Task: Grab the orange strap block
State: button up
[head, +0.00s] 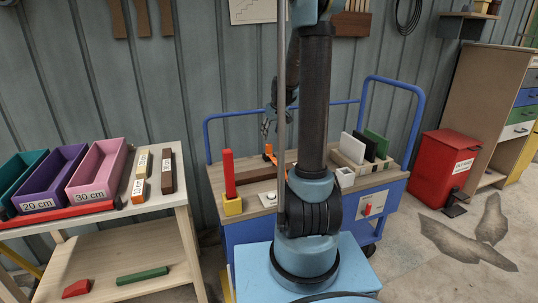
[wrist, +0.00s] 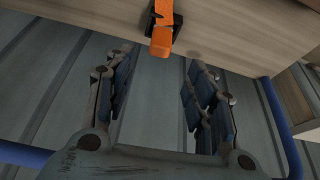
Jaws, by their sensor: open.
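An orange block (wrist: 162,32) shows at the top of the wrist view, with dark pieces around it, on a wooden surface. In the head view, an orange piece (head: 268,150) stands at the back of the blue cart's wooden top, partly hidden by my arm; it looks like the same block. My gripper (wrist: 158,68) is open and empty. The block is beyond its fingertips, roughly in line with the gap and not touched. In the head view my gripper (head: 268,122) is small and partly hidden, above the cart's back edge.
The cart (head: 245,203) carries a red post (head: 229,172) in a yellow base and upright panels (head: 375,145). Its blue rail (head: 392,80) rises behind. A table with coloured bins (head: 97,170) stands left, a red bin (head: 443,165) right.

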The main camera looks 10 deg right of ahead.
aim_at(269, 144)
jog(key=shift+x, duration=4.9)
jog(key=shift+s+d, duration=0.1)
grip_shut()
